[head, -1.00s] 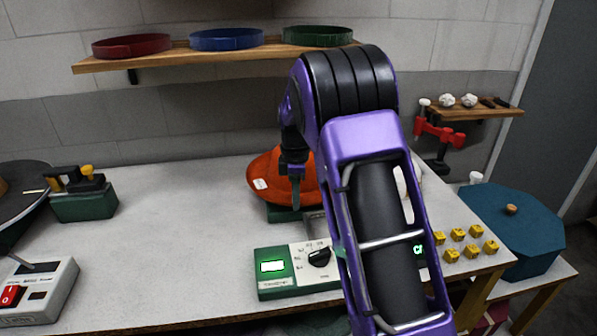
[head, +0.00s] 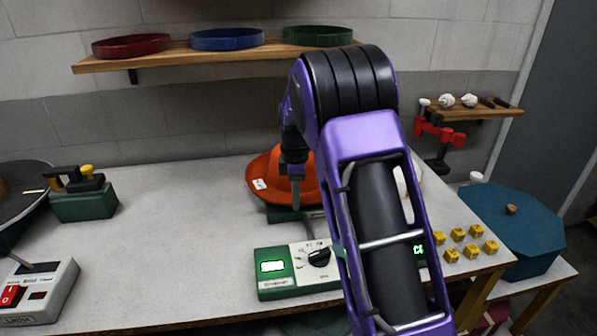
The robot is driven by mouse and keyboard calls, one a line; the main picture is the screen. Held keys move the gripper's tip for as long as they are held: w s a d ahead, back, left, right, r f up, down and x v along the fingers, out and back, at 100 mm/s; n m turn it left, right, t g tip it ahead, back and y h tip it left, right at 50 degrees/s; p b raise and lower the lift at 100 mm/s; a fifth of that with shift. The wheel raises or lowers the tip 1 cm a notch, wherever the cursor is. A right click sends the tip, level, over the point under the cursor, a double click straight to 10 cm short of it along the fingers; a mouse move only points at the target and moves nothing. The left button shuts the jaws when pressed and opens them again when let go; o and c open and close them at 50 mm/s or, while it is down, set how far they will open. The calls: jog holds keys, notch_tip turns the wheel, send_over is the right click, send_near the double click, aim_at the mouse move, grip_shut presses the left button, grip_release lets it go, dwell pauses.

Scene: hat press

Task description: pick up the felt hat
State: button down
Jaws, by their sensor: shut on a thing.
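The orange felt hat (head: 264,172) is in the middle of the head view, on or just above a dark green base (head: 283,214) at the back of the table. My purple arm hides its right side. My gripper (head: 295,200) points down in front of the hat, at its near side. It is shut on the hat, though the arm and the angle hide most of the contact. I cannot tell for sure whether the hat is clear of the base.
A green and white control box (head: 285,270) stands just in front of the hat. A shelf (head: 185,58) with coloured bands hangs behind. Yellow blocks (head: 458,235) and a teal lidded container (head: 512,225) are at right.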

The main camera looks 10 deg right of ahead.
dwell(0.4)
notch_tip(320, 180, up, 18)
jog(key=p, duration=0.1)
jog(key=shift+p, duration=0.3)
jog(key=c, duration=1.6)
grip_release()
jog(key=shift+d, duration=0.1)
dwell(0.4)
